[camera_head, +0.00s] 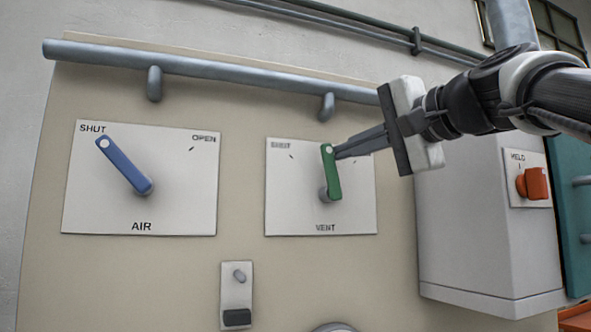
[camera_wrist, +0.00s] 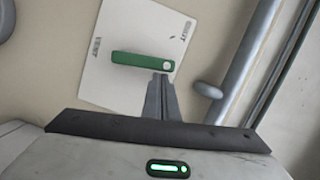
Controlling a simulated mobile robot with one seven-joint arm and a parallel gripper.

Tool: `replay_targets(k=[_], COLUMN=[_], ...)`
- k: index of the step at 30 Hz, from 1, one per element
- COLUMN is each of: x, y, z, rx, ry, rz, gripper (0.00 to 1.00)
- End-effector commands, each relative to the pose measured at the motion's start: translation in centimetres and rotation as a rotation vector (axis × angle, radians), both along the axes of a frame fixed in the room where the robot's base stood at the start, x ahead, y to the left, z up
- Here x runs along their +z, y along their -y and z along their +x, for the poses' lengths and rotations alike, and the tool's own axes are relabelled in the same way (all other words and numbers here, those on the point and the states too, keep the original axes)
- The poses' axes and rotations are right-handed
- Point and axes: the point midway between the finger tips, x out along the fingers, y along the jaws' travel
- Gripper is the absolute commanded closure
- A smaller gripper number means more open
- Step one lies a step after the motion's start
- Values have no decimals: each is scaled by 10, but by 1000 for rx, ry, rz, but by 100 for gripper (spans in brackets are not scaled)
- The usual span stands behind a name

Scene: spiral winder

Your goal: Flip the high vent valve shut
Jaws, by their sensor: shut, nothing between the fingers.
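The green vent lever (camera_head: 331,174) is on the white VENT plate (camera_head: 282,215), on the right of the panel. It stands nearly upright, its free end up and leaning slightly left, between the SHUT mark at upper left and the right side. It also shows in the wrist view (camera_wrist: 138,59). My gripper (camera_head: 340,152) is shut with nothing between its fingers. Its fingertips are at the right side of the lever's free end, touching or very close. They also show in the wrist view (camera_wrist: 162,78). The plate's upper right corner is hidden behind my fingers.
A blue AIR lever (camera_head: 124,166) points to SHUT on the left plate (camera_head: 90,210). A grey rail (camera_head: 220,72) runs above both plates. A grey box (camera_head: 480,220) with an orange knob (camera_head: 532,184) stands at right. A small switch (camera_head: 237,290) sits below.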

Motion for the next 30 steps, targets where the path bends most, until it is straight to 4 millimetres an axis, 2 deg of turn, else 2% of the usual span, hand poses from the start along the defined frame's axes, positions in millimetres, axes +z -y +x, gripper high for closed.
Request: replay_targets(k=[15, 30], x=[0, -3], y=[-31, -41], z=[-10, -14], rx=[2, 0], ry=[135, 187], rz=[-415, -575], gripper=[100, 100])
